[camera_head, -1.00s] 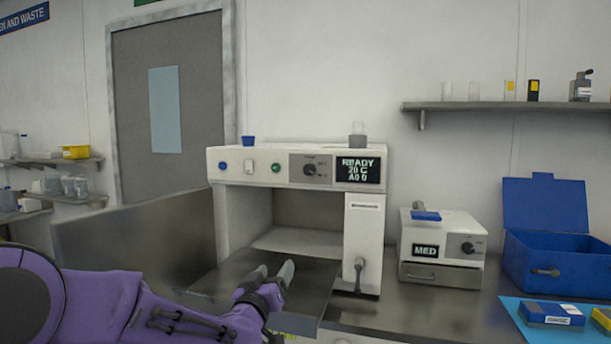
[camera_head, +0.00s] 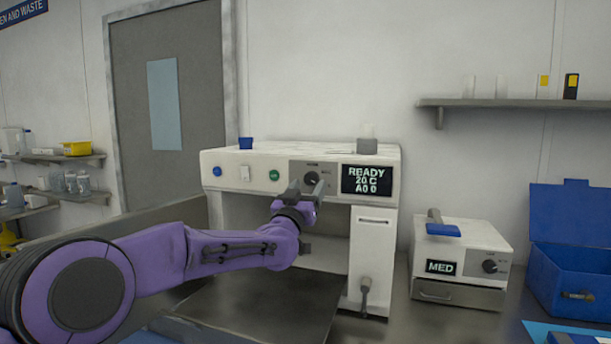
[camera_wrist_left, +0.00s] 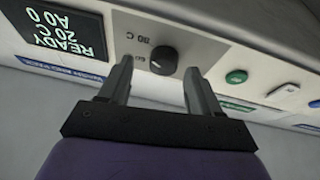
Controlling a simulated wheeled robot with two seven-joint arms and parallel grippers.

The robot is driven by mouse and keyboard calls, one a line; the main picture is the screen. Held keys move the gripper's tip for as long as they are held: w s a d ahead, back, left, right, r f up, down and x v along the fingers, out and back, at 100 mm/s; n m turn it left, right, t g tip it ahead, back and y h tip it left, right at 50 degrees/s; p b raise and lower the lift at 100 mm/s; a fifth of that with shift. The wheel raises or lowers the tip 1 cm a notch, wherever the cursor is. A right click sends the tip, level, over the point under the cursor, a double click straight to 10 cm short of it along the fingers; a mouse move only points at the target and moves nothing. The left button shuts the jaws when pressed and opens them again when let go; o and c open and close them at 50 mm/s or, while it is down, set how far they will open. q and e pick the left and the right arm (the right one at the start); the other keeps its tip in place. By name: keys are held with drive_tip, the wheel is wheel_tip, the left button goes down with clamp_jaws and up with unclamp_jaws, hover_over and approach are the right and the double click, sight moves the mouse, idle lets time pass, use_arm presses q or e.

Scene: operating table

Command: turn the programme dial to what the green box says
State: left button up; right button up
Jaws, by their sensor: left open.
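The programme dial (camera_head: 311,178) is a black knob on the front panel of the white machine (camera_head: 225,163), beside a screen (camera_head: 367,180) reading "READY 20 C A0 0". In the left wrist view the dial (camera_wrist_left: 163,60) sits ahead of and between my fingertips, with marks "60" and "80 C" near it. My left gripper (camera_head: 306,188) is open just below and in front of the dial; in the left wrist view its fingers (camera_wrist_left: 158,78) show empty, and contact cannot be told. No green box is plainly seen; a green button (camera_head: 273,175) is on the panel. My right gripper is not in view.
The machine's drop-down door (camera_head: 262,305) lies open below my left arm. A smaller device (camera_head: 460,255) marked "MED" stands to the right, next to an open blue case (camera_head: 572,255). A shelf (camera_head: 520,103) is on the wall.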

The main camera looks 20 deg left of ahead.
use_arm(q)
drive_tip(key=shift+w+r, duration=0.3)
drive_tip(key=shift+w, duration=0.35)
drive_tip(key=shift+w+a+r, duration=0.1)
drive_tip(key=shift+a+r, duration=0.05)
drive_tip(key=shift+s+a, duration=0.15)
drive_tip(key=shift+s, duration=0.05)
drive_tip(key=shift+w, duration=0.15)
drive_tip(key=c, duration=1)
drive_tip(key=shift+c, duration=0.2)
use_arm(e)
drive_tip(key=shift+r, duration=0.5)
